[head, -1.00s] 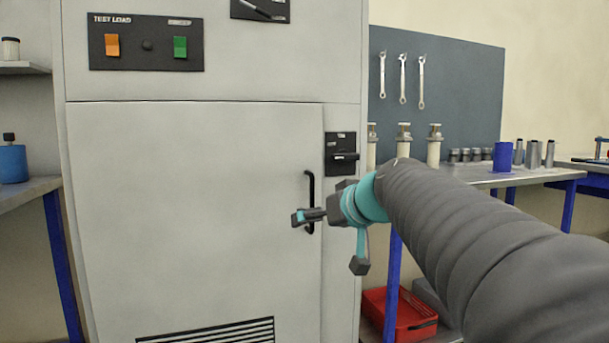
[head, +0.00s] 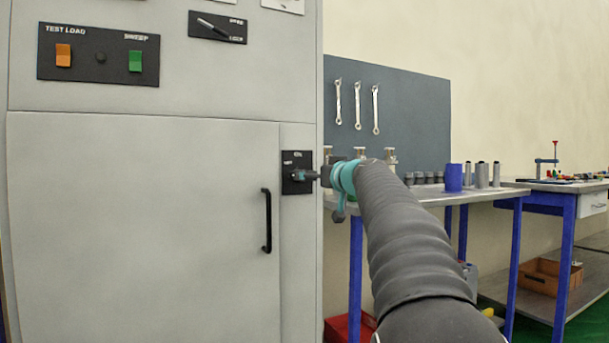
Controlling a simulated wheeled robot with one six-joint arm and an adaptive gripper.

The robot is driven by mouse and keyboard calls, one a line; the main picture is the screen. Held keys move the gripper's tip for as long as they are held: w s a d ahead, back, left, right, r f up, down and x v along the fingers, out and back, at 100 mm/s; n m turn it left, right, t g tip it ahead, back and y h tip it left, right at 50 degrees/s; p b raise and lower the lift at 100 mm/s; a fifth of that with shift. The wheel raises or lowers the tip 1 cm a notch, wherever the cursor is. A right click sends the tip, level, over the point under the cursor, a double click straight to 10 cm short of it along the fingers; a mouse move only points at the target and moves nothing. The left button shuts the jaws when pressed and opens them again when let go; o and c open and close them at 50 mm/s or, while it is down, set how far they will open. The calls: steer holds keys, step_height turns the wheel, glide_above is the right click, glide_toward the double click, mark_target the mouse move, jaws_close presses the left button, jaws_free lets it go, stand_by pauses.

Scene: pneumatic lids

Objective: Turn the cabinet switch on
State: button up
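The grey cabinet (head: 140,210) fills the left of the head view. A small black switch panel (head: 297,160) with pale lettering sits on its right-hand strip, beside the door's black handle (head: 266,220). My gripper (head: 308,175) is at this panel, its tip in front of the panel's lower half, where the switch lever was visible before. The tip covers the lever, so its position is hard to read. I cannot tell whether the fingers touch or enclose it, or how far they are apart.
Above the door are a TEST LOAD panel (head: 98,74) with orange and green rockers, and a black panel with a lever (head: 217,27). A workbench (head: 437,194) with cylinders stands right of the cabinet. A red box (head: 340,328) lies below it.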

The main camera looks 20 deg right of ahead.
steer(key=w+p, duration=0.2)
steer(key=w, duration=0.5)
steer(key=shift+a, duration=0.1)
steer(key=c, duration=0.9)
